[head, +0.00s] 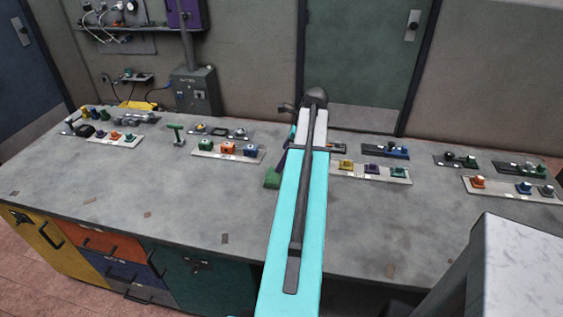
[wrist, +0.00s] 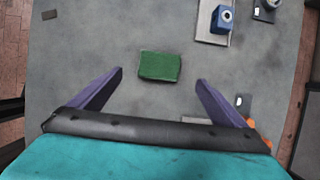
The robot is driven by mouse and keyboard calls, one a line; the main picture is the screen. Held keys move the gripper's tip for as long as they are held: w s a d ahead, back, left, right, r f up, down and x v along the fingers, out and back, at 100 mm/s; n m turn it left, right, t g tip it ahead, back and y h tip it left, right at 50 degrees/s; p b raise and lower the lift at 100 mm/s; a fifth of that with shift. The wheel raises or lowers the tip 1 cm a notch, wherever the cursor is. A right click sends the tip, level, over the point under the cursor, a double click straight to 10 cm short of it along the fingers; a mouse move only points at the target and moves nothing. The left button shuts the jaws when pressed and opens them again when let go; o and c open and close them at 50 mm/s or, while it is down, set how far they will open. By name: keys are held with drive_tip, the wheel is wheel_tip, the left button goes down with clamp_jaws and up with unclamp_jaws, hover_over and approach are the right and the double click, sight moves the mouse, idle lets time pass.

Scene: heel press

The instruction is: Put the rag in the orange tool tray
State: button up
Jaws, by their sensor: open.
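A green folded cloth, which looks like the rag (wrist: 160,66), lies flat on the grey bench top. In the head view the rag (head: 272,179) shows just left of my arm, partly covered by it. My gripper (wrist: 160,77) is open and empty, its two purple fingers spread either side of the rag in the picture. It appears to hang above the bench, not touching the rag. In the head view my arm hides most of the gripper. An orange drawer front (head: 92,239) is in the cabinet below the bench at left, and looks shut. I cannot tell whether it is the orange tool tray.
Plates with coloured control blocks stand along the back of the bench (head: 150,185), such as the left plate (head: 227,152) and right plate (head: 370,174). The bench front is mostly clear. A pale block (head: 525,265) fills the lower right.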

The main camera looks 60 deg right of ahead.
drive_tip(key=shift+v, duration=1.05)
